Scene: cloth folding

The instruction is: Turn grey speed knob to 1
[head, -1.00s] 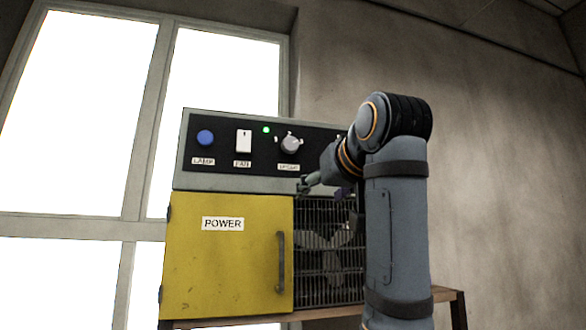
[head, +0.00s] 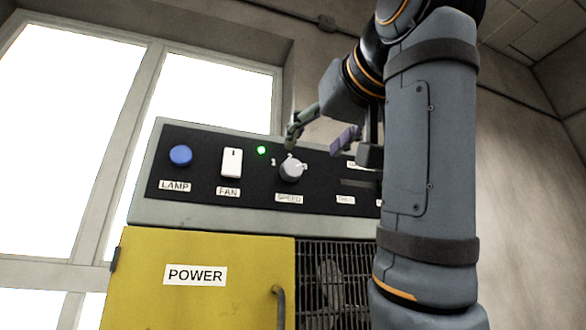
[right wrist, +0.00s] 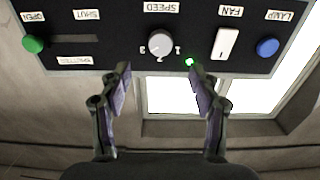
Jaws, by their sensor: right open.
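The grey speed knob (head: 292,169) sits on the black control panel above its SPEED label, with number marks around it. It also shows in the right wrist view (right wrist: 160,44), upside down, with the 1 on the right side. I cannot tell for sure which mark it points at. My right gripper (head: 316,142) is open and empty, just above and to the right of the knob in the head view. In the right wrist view its two fingertips (right wrist: 160,72) are spread either side of the knob's line, apart from it. My left gripper is not in view.
On the panel are a blue LAMP button (head: 181,155), a white FAN switch (head: 232,162), a lit green light (head: 261,150), and a green OPEN button (right wrist: 33,44) beside a slot (right wrist: 76,38). Below are a yellow POWER door (head: 215,255) and a fan grille (head: 325,285).

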